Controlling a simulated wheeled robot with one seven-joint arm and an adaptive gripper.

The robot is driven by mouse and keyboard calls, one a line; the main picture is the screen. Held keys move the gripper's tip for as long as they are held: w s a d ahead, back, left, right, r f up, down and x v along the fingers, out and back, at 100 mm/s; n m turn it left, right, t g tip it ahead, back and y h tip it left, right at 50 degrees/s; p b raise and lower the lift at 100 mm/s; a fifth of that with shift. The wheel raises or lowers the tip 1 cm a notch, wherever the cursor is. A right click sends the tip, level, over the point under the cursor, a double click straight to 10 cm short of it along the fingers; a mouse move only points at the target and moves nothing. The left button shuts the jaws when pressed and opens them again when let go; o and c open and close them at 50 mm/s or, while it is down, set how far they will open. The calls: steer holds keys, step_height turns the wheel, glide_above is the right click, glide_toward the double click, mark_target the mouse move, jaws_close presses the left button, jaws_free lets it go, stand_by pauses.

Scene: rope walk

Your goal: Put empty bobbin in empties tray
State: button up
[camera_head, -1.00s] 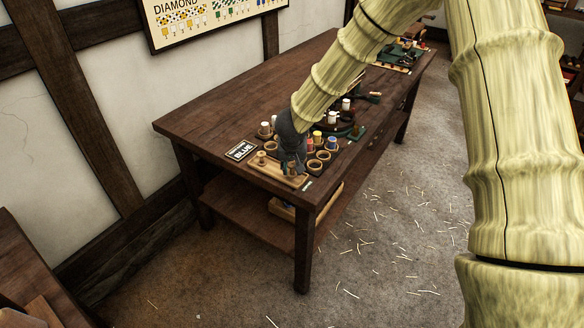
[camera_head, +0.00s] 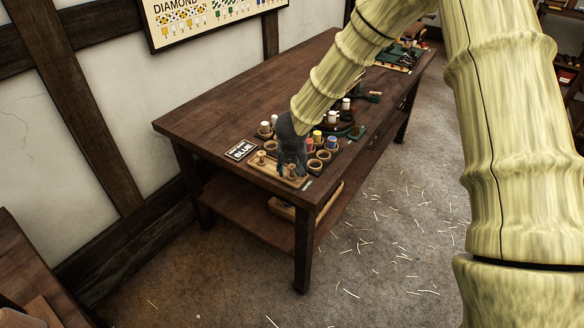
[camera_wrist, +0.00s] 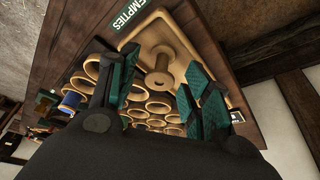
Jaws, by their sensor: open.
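The empties tray (camera_head: 275,173) is a shallow light-wood tray at the near corner of the dark table. It also shows in the wrist view (camera_wrist: 196,50), beside a green EMPTIES label (camera_wrist: 128,22). A bare wooden bobbin (camera_wrist: 161,64) stands in the tray at the label end; it also shows in the head view (camera_head: 291,171). A second bare bobbin (camera_head: 261,158) stands at the tray's other end. My gripper (camera_wrist: 160,92) is open, with teal-padded fingers spread either side of the nearer bobbin and a visible gap to it. In the head view my gripper (camera_head: 291,158) is just above the tray.
Several round wooden holders (camera_head: 314,165) stand beside the tray, some with coloured bobbins. A BLUE sign (camera_head: 240,150) lies left of the tray. A dark round stand with white bobbins is farther back. The table's left half is clear.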

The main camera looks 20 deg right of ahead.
steer(key=p+v, duration=0.1)
steer(key=v, duration=1.1)
